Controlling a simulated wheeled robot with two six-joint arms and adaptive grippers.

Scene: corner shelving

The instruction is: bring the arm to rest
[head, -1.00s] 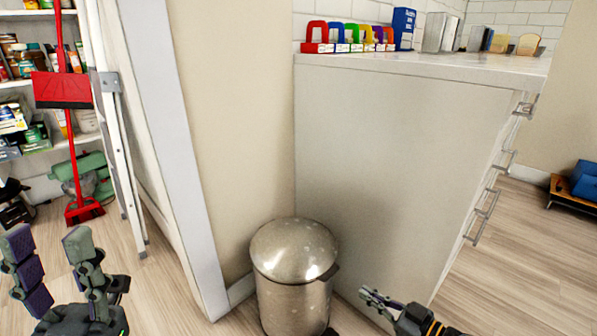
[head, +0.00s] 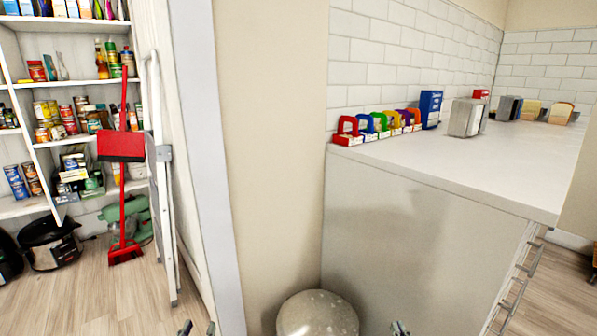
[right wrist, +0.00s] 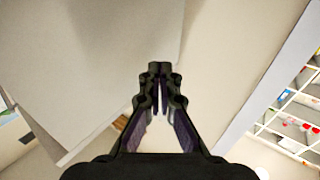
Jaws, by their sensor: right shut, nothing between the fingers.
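My left gripper (head: 198,328) shows only as two fingertips at the bottom edge of the head view. The tips stand apart with nothing seen between them. My right gripper (head: 400,328) barely shows at the bottom edge, right of the trash can (head: 318,314). In the right wrist view my right gripper (right wrist: 160,72) has its fingertips together with nothing held. Pale flat surfaces lie beyond it there. Most of both arms is hidden below the head view.
A white counter (head: 470,165) stands right, with colourful boxes (head: 375,125) and napkin holders (head: 467,117). Pantry shelves (head: 75,140), a red broom (head: 122,200), a leaning stepladder (head: 160,180) and a black cooker (head: 50,242) are left. Floor (head: 100,290) is clear in front of the shelves.

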